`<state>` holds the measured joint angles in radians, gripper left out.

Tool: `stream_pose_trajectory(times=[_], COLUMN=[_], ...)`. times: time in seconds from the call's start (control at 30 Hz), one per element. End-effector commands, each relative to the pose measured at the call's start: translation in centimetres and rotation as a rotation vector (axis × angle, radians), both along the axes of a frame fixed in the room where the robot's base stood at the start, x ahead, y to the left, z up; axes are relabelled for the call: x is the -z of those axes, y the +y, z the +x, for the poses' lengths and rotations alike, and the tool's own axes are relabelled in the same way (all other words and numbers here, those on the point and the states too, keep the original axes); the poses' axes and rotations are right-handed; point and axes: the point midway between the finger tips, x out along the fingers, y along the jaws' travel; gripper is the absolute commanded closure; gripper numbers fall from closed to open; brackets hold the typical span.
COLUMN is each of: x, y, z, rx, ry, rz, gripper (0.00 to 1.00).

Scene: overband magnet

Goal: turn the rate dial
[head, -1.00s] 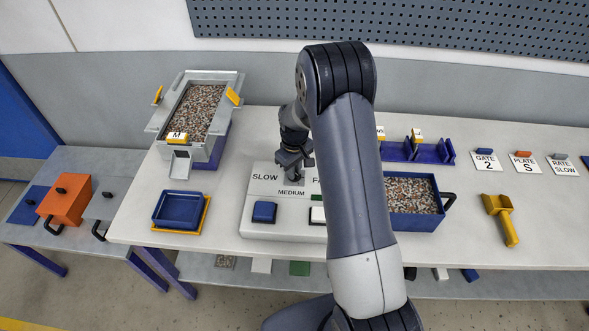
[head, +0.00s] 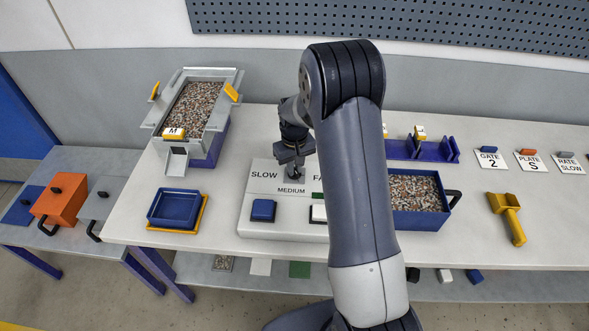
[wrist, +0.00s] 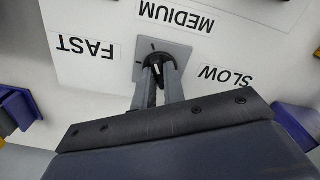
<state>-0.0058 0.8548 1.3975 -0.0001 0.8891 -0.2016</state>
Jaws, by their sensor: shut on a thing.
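The rate dial (wrist: 157,62) is a small dark knob with a white mark, on a grey square plate (wrist: 178,50) with tick marks. In the wrist view, labels read FAST (wrist: 86,47), MEDIUM (wrist: 176,17) and SLOW (wrist: 226,77), upside down. My gripper (wrist: 158,70) is shut on the dial, one finger on each side, and partly hides it. In the head view my gripper (head: 295,177) points down onto the sloped panel of the light control box (head: 262,178), and the dial is hidden. A card reading RATE SLOW (head: 567,165) lies at the far right.
A blue button (head: 263,210) and a white button (head: 318,213) sit on the box front. A gravel hopper (head: 196,105) and blue tray (head: 176,208) stand left. A gravel bin (head: 415,218) and yellow scoop (head: 508,220) are right. My arm covers the middle.

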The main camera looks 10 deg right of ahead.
Motion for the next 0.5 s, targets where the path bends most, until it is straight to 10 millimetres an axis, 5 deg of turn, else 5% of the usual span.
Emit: stream_pose_trajectory(times=[0.2, 0.23, 0.5], x=[-0.04, -0.04, -0.03], y=[0.01, 0.01, 0.00], z=[-0.01, -0.01, 0.00], rx=[-0.001, -0.001, -0.002], ry=[0.000, 0.000, 0.000], rz=[0.000, 0.000, 0.000], gripper=[1.00, 0.88, 0.67])
